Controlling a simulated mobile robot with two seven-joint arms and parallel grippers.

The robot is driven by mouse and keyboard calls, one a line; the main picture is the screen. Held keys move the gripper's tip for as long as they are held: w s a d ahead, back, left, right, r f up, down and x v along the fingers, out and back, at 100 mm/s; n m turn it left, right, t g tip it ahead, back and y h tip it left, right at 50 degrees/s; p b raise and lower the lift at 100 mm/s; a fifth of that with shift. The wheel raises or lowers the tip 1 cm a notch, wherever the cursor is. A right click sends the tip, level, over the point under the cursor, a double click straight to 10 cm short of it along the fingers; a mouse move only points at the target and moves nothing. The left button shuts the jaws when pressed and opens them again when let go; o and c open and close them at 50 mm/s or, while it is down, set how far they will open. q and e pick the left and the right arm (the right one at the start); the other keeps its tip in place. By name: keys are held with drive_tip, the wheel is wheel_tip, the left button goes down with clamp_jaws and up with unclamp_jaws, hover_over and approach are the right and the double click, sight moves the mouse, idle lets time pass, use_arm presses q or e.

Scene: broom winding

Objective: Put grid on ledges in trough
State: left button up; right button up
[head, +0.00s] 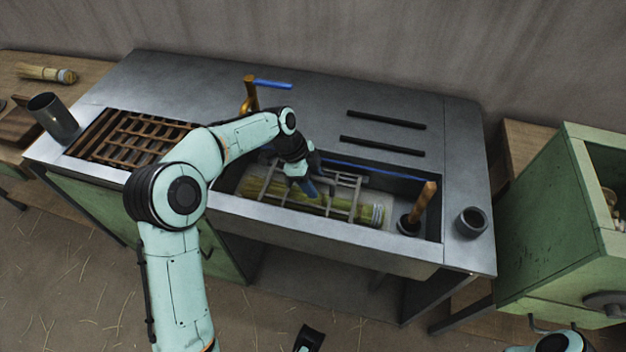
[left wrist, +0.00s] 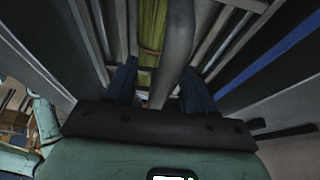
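The grey metal grid (head: 347,196) lies in the trough (head: 400,262) at the front of the metal bench, over a bundle of yellow-green straw (head: 313,204). Its bars cross the straw, and I cannot tell whether its ends rest on the ledges. My left gripper (head: 306,187) is down in the trough at the grid. In the left wrist view its blue fingers (left wrist: 160,88) stand apart, on both sides of a grey curved bar (left wrist: 178,45), with a gap showing at the left finger. The straw (left wrist: 152,30) shows beyond. My right gripper cannot be made out clearly.
An orange-brown handle stands in a dark cup (head: 409,224) at the trough's right end. A blue rod (head: 365,170) runs along the back edge. A wooden lattice (head: 128,138) lies at left. A green cabinet (head: 548,225) stands right.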

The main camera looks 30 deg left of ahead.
use_arm(q)
drive_tip(key=shift+f, duration=0.1)
drive_tip(key=d+r+p+v, duration=0.1)
drive_tip(key=p+v, duration=0.7)
drive_tip(key=v, duration=1.2)
drive_tip(key=shift+w+d, duration=0.4)
drive_tip(key=shift+d, duration=0.4)
